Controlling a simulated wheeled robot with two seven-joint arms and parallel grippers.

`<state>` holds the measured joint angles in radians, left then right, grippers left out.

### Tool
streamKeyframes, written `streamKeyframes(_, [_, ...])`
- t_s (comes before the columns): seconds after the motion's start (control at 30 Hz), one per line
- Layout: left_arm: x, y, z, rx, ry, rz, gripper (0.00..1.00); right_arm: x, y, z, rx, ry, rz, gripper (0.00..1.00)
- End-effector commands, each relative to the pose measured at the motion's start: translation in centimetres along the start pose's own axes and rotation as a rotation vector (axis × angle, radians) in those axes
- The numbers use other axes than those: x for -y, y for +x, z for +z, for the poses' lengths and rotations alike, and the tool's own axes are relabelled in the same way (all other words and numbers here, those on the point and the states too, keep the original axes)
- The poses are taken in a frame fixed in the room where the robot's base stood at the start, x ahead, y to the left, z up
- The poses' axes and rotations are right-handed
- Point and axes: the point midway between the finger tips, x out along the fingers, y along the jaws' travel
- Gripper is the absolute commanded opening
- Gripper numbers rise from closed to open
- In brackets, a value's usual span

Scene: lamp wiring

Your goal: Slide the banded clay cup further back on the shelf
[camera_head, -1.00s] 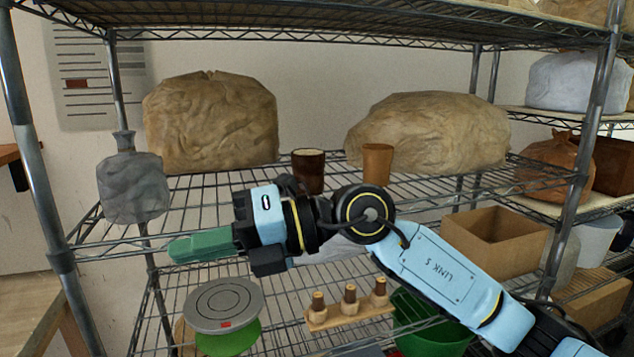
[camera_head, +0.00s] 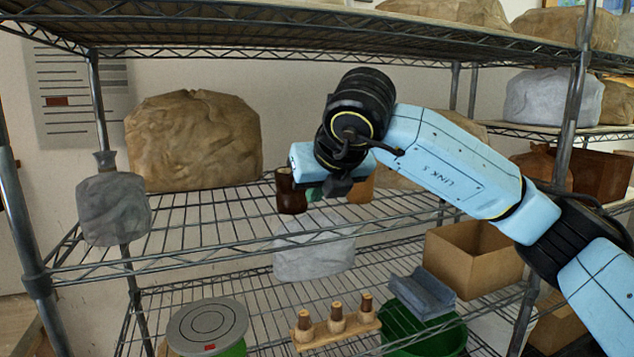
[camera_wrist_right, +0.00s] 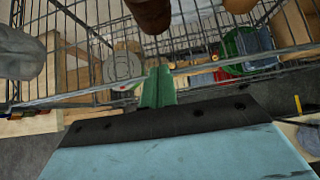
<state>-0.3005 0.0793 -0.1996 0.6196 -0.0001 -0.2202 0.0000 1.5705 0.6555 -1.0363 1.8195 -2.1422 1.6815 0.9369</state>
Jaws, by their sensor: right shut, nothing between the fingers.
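A dark brown cup (camera_head: 289,196) with a paler band near its rim stands upright on the wire shelf (camera_head: 205,222); I take it as the banded clay cup. An orange-tan cup (camera_head: 361,191) stands to its right, partly hidden by my wrist. My right gripper (camera_head: 314,194) is low in front of the cups, its green fingers mostly hidden by the wrist in the head view. In the right wrist view the green fingers (camera_wrist_right: 157,88) are shut and empty, pointing towards the brown cup (camera_wrist_right: 150,12). I cannot tell whether they touch it. My left gripper is not in view.
A large brown wrapped bundle (camera_head: 193,142) sits behind on the left. A grey bag (camera_head: 113,205) is at the shelf's left front. An upper shelf (camera_head: 250,40) hangs above. The wire shelf left of the brown cup is clear. A cardboard box (camera_head: 472,258) stands lower right.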

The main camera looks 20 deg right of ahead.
Motion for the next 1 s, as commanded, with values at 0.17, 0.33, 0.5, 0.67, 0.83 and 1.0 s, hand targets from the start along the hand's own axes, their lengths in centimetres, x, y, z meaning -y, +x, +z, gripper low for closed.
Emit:
streamKeyframes(0.17, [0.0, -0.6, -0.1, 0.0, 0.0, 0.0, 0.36, -0.1, 4.0, -0.1, -0.005, 0.0, 0.001, 0.0])
streamKeyframes(0.33, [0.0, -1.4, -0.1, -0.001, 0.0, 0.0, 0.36, -0.1, 6.6, 1.0, -0.002, 0.001, 0.002, 0.0])
streamKeyframes(0.5, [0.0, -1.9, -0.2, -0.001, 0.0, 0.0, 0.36, -0.1, 7.9, 2.2, -0.002, 0.0, 0.003, 0.0])
streamKeyframes(0.67, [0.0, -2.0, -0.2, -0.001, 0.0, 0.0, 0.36, -0.1, 8.5, 2.7, -0.001, -0.001, 0.003, 0.0])
streamKeyframes(0.83, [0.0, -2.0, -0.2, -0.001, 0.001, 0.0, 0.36, -0.1, 8.7, 2.8, -0.001, -0.001, 0.003, 0.0])
streamKeyframes(1.0, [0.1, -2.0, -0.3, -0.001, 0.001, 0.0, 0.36, -0.1, 8.7, 2.8, -0.001, -0.001, 0.003, 0.0])
